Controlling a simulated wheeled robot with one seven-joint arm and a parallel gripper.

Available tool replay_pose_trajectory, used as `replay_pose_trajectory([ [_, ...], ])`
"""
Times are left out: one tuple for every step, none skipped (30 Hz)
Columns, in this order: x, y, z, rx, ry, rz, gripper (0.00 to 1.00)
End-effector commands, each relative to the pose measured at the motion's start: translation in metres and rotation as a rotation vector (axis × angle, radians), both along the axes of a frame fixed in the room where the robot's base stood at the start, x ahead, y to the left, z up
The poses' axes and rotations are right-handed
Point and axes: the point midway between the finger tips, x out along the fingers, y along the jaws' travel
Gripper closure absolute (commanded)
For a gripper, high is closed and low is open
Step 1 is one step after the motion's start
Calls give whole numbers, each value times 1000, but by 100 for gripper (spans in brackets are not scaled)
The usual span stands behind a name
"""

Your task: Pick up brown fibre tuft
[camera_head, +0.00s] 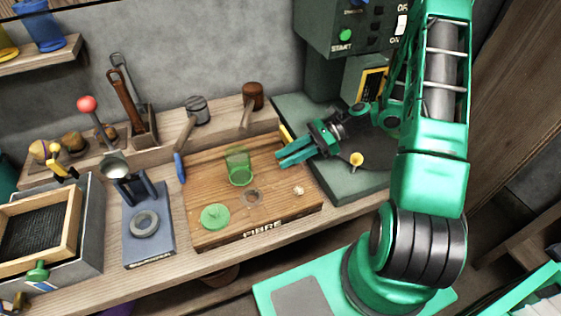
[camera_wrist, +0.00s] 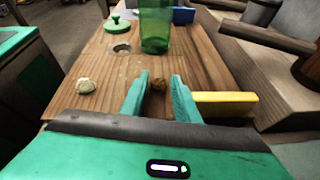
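The brown fibre tuft (camera_wrist: 158,85) shows in the wrist view as a small dark clump on the wooden fibre board (camera_head: 272,222). It lies between the two green fingers of my gripper (camera_wrist: 160,78), close to their tips. The fingers are apart, and I see no clear grip on the tuft. In the head view my gripper (camera_head: 281,158) is low over the right back part of the board, pointing left. The tuft is hidden there. A pale tuft (camera_head: 298,190) lies apart on the board, and it also shows in the wrist view (camera_wrist: 85,86).
A green glass jar (camera_head: 240,168) stands on the board ahead of the fingertips. A green lid (camera_head: 214,217) and a round recess (camera_head: 252,196) are nearby. A yellow bar (camera_wrist: 225,97) lies beside the right finger. A mallet (camera_head: 252,95) stands on the ledge behind.

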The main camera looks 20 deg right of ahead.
Motion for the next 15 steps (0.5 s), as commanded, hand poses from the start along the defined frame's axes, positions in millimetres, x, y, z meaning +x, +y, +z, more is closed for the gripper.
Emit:
replay_pose_trajectory([
  [0,0,0,0,0,0,82],
  [0,0,0,0,0,0,89],
  [0,0,0,0,0,0,98],
  [0,0,0,0,0,0,100],
  [0,0,0,0,0,0,100],
  [0,0,0,0,0,0,100],
  [0,0,0,0,0,0,100],
  [0,0,0,0,0,0,100],
  [0,0,0,0,0,0,100],
  [0,0,0,0,0,0,100],
  [0,0,0,0,0,0,100],
  [0,0,0,0,0,0,100],
  [0,0,0,0,0,0,100],
  [0,0,0,0,0,0,100],
  [0,0,1,0,0,0,100],
])
